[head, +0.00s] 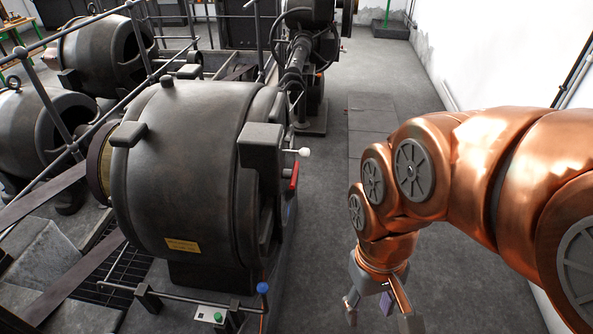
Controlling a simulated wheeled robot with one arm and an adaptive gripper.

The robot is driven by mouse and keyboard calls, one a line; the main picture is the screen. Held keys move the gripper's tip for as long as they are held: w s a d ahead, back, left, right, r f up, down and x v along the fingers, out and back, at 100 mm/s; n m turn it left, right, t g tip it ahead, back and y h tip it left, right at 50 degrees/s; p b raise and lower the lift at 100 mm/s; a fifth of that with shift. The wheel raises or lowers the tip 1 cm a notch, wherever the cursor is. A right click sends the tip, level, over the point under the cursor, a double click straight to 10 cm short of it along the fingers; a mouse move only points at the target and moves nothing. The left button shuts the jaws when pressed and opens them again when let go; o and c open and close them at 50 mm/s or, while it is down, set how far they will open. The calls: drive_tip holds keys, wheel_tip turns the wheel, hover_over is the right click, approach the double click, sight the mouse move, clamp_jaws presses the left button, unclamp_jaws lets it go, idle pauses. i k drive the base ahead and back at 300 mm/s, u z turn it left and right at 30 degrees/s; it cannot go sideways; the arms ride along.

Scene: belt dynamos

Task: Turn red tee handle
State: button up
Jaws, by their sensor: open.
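The red handle (294,176) is on the right side of the large dark dynamo (190,170), just below a lever with a white knob (304,152). It appears as a short upright red bar; its tee shape is hard to make out. My gripper (381,313) hangs at the bottom right of the picture with its fingers apart. It is empty, well below and to the right of the red handle, and touches nothing that I can see.
A blue-knobbed lever (262,288) and a small box with a green button (218,317) are at the dynamo's near foot. Railings (150,40) and more dynamos (104,50) stand at left. The grey floor (375,110) right of the machine is free.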

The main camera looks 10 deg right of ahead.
sight(292, 174)
drive_tip(key=u, duration=1.55)
drive_tip(key=k, duration=0.95)
drive_tip(key=z, duration=1.05)
drive_tip(key=i, duration=0.5)
